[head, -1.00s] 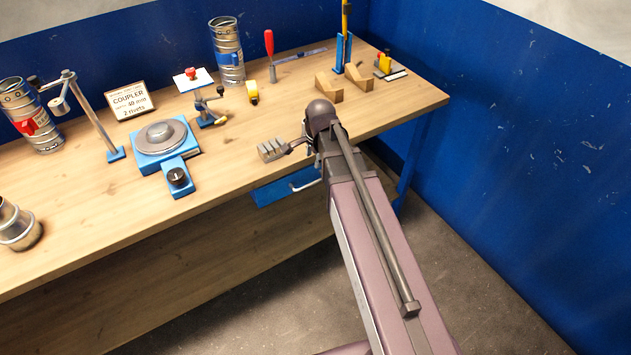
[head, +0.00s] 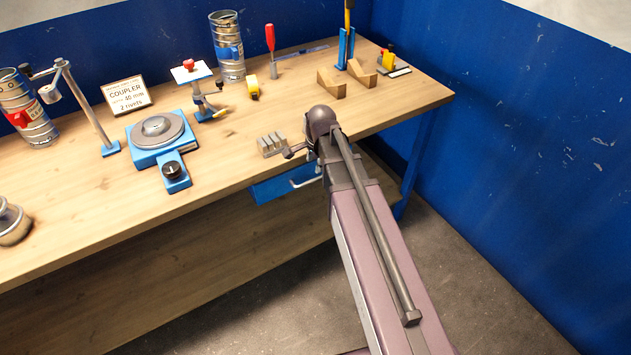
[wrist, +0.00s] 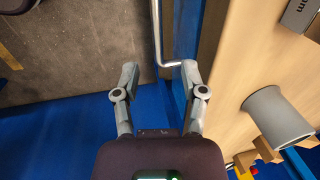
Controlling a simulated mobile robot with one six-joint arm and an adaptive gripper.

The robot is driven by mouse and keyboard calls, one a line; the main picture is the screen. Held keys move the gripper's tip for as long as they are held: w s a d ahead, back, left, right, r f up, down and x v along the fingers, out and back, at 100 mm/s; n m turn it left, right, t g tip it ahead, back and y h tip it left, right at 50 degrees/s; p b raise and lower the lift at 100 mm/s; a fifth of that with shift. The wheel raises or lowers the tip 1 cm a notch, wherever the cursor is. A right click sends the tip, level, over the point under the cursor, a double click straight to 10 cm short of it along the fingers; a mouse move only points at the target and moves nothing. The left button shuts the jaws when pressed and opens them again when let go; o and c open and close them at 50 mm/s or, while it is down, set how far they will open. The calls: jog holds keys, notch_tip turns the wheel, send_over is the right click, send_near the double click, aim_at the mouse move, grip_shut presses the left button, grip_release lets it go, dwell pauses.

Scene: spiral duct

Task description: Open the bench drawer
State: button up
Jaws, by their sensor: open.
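The bench drawer (head: 273,189) has a blue front and sits under the bench's front edge; it looks shut. Its pale bar handle (head: 304,181) shows beside my arm, which covers part of that area. In the wrist view the handle (wrist: 157,32) runs down from the top and bends right to the blue drawer front (wrist: 182,88). My gripper (wrist: 159,66) is open and empty, its two fingers spread. The handle's bent end appears between the fingertips, the right finger over the drawer front. I cannot tell the depth between them. My fingers are not clear in the head view.
The wooden bench (head: 90,235) holds a slotted grey block (head: 271,145) near its front edge, a blue turntable fixture (head: 160,140), wooden V-blocks (head: 331,84) and a sign (head: 125,96). A blue wall (head: 530,130) closes the right side. Bare floor (head: 240,315) lies in front.

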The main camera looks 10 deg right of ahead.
jog(key=shift+w+a+f+b, duration=0.1)
jog(key=shift+w+f+b, duration=0.15)
jog(key=shift+f+b, duration=1.05)
jog(key=shift+w+a+f+b, duration=0.1)
jog(key=shift+w+f+b, duration=0.1)
jog(key=shift+f+b, duration=1.1)
jog(key=shift+w+a+f+b, duration=0.1)
jog(key=shift+w+f+b, duration=0.15)
jog(key=shift+f+b, duration=1.05)
jog(key=shift+f, duration=0.1)
